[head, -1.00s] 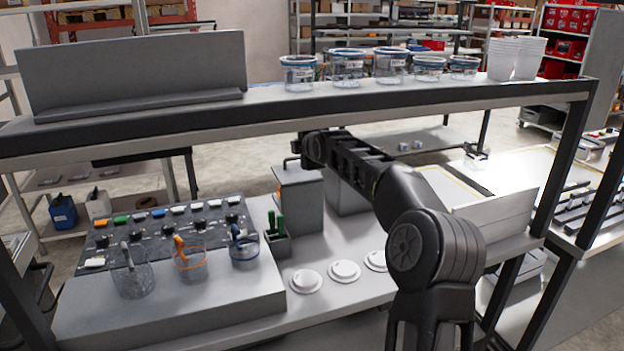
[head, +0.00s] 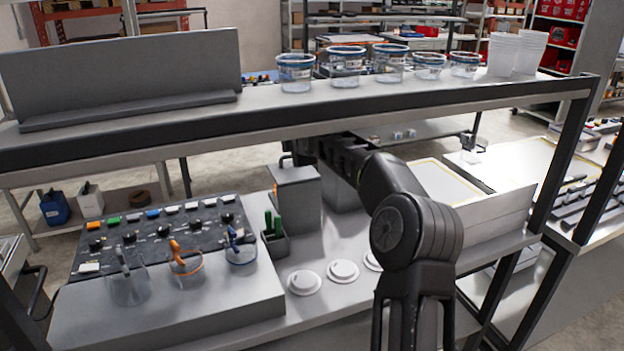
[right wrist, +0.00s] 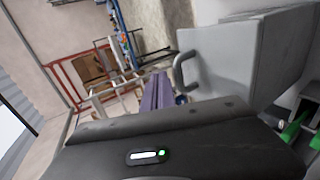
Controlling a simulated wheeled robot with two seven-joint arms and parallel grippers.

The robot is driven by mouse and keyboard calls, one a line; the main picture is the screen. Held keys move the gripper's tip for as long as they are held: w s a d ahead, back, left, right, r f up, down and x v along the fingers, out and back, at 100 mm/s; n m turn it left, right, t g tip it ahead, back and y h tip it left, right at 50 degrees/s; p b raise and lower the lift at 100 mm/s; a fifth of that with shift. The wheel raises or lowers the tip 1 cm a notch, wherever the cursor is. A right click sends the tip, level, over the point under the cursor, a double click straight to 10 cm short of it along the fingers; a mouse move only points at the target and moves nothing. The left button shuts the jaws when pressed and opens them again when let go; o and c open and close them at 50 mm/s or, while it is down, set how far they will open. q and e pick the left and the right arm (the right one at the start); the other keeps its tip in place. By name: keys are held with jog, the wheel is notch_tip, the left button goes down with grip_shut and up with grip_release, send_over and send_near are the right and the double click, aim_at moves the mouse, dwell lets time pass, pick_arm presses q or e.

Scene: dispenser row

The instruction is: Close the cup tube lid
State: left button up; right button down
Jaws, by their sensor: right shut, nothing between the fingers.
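A grey box-shaped dispenser (head: 296,200) with a dark curved handle at its upper left stands on the counter under the shelf. In the right wrist view a grey box (right wrist: 235,65) with a curved handle (right wrist: 182,72) fills the upper right. I cannot tell which part is the cup tube lid or how far it is open. My right arm reaches in from the lower right, its far end beside the dispenser's top and partly behind the shelf. My right gripper's dark body (right wrist: 170,150) crosses the bottom of the wrist view, close to the box; it is shut and empty. My left gripper is out of view.
The shelf (head: 300,112) runs across above the arm and carries several blue-rimmed tubs (head: 345,65) and stacked white cups (head: 515,55). Clear cups (head: 128,287) stand at left before a button panel (head: 160,228). Round white lids (head: 304,282) lie on the counter.

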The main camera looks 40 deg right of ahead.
jog(key=shift+r, duration=0.15)
jog(key=shift+r+p, duration=0.65)
jog(key=shift+r, duration=0.05)
jog(key=shift+f, duration=0.1)
